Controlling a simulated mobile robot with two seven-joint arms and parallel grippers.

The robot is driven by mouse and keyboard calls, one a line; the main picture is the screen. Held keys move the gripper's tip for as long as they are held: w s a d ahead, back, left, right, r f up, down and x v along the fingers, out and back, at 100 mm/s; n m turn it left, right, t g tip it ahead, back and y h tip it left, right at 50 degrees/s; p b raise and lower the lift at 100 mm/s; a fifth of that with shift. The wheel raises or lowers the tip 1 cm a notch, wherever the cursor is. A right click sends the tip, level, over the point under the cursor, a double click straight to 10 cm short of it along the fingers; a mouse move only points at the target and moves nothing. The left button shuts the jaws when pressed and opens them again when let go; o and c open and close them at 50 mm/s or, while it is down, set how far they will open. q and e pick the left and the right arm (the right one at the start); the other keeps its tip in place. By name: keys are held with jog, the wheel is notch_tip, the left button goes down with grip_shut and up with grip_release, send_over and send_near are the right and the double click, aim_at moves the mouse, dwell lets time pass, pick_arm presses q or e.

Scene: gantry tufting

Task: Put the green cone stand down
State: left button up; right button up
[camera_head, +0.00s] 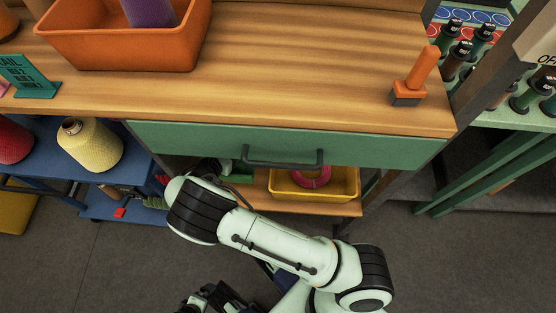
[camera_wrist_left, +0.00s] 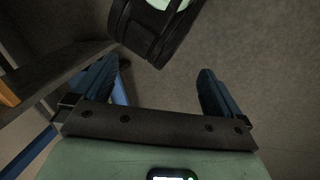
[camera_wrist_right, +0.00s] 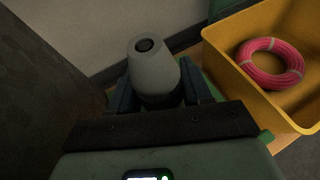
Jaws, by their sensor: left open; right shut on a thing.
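The green cone stand shows in the right wrist view as a grey tapered cone (camera_wrist_right: 152,68) with a dark hole in its top, and green base edges (camera_wrist_right: 264,136) behind my gripper. My right gripper (camera_wrist_right: 160,88) is shut on the grey cone, low down. In the head view a bit of the green base (camera_head: 241,179) shows at the lower shelf, under the drawer. My right forearm and the bench hide most of it. I cannot tell whether the base touches the shelf. My left gripper (camera_wrist_left: 158,88) is open and empty over the floor.
A yellow bin (camera_head: 286,192) with a pink coil (camera_head: 312,176) stands on the lower wooden shelf (camera_head: 338,209), just right of the stand. Above is a green drawer (camera_head: 200,142) with a dark handle. A blue rack (camera_head: 42,137) with thread cones stands at left.

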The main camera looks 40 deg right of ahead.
jog(key=shift+w+d+f, duration=0.1)
jog(key=shift+w+f, duration=0.05)
notch_tip(320, 180, down, 9)
jog(key=b, duration=0.3)
jog(key=shift+f, duration=0.45)
pick_arm(q)
jog(key=w+a+f+t, duration=0.1)
jog(key=w+a+f, duration=0.1)
jog(key=w, duration=0.3)
jog(key=shift+w+a+f+t+y, duration=0.2)
jog(key=shift+a+f+t+y, duration=0.15)
jog(key=shift+f, duration=0.4)
pick_arm(e)
jog(key=o, duration=1.2)
jog(key=shift+o, duration=0.2)
